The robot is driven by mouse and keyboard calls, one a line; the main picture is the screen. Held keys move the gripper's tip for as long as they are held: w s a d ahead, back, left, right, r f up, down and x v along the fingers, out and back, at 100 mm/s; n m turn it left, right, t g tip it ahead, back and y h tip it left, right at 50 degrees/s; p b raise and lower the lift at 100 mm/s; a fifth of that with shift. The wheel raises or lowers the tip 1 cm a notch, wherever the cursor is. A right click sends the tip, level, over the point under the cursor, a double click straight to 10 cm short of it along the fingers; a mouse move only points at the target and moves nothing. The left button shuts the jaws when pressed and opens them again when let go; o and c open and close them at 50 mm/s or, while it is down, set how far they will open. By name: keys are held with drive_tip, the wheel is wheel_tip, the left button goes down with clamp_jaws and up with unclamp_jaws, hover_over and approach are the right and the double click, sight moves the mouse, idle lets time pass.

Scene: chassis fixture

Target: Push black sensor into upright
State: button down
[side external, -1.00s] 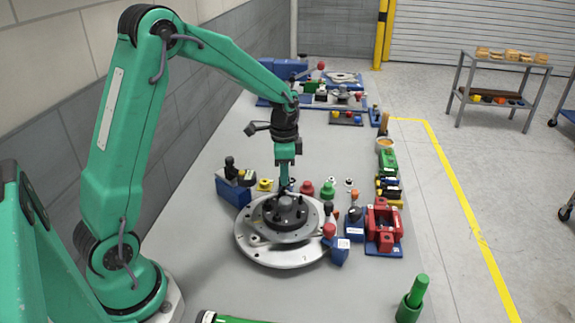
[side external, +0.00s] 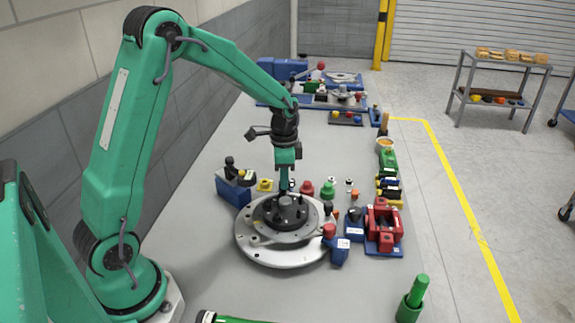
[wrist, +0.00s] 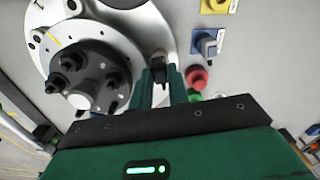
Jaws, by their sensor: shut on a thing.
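My gripper (side external: 284,186) points down at the far edge of the round silver fixture (side external: 262,250), beside its dark hub (side external: 283,212). In the wrist view its green fingers (wrist: 167,82) are close together at the right side of the plate (wrist: 150,30). They are shut on a small dark piece (wrist: 158,70), which seems to be the black sensor. The fingers hide most of it. I cannot tell whether it touches or sits in an upright. The hub (wrist: 85,62) with dark posts is to the left of the fingers.
A blue socket (wrist: 207,42) and a red knob (wrist: 197,77) stand near the fingers. A blue block (side external: 234,192) is left of the fixture. A red clamp on a blue base (side external: 384,226) is to its right. Bare table lies in front of the fixture.

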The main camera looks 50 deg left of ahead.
drive_tip(key=shift+f, duration=0.65)
idle(1.0)
drive_tip(key=c, duration=1.7)
unclamp_jaws()
drive_tip(key=shift+r, duration=0.25)
drive_tip(key=shift+r, duration=1.3)
drive_tip(key=o, duration=0.6)
drive_tip(key=shift+r, duration=0.15)
